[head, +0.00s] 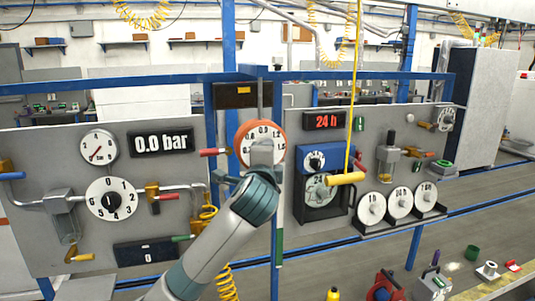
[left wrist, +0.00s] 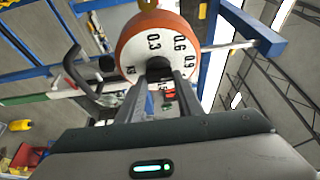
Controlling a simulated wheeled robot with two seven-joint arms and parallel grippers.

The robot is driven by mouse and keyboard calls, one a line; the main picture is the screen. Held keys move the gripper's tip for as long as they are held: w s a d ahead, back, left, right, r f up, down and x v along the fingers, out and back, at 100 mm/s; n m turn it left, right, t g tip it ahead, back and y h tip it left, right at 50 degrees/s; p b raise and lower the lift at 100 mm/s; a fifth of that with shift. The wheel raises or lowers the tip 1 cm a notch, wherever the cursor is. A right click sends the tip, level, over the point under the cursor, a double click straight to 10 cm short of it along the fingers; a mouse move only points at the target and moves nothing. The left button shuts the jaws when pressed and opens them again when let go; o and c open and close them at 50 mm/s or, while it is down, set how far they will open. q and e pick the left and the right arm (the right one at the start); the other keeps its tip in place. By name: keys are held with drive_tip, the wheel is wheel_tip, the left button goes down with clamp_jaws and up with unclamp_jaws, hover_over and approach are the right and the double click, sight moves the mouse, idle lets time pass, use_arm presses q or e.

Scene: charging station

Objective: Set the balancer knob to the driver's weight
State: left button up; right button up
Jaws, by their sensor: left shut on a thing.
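The balancer is a round white dial with an orange rim (head: 240,133) on the blue post, left of centre in the head view. In the left wrist view the dial face (left wrist: 133,50) shows 0.3, 0.6, 0.9 and kg, and its black centre knob (left wrist: 158,64) sits between my fingers. My left gripper (left wrist: 160,75) is shut on the knob. In the head view my left gripper (head: 262,155) covers the dial's lower part. I cannot tell which thing is the driver, and no driver's weight can be read. My right gripper is not in view.
A left panel holds a gauge (head: 98,147), a numbered dial (head: 111,200) and a 0.0 bar display (head: 161,141). A yellow cylinder (head: 346,178) hangs on a cord right of my arm.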

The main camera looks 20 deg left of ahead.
use_arm(q)
drive_tip(key=shift+f, duration=0.1)
drive_tip(key=o, duration=1.1)
drive_tip(key=b+v, duration=0.7)
drive_tip(key=v, duration=1)
drive_tip(key=shift+s, duration=0.2)
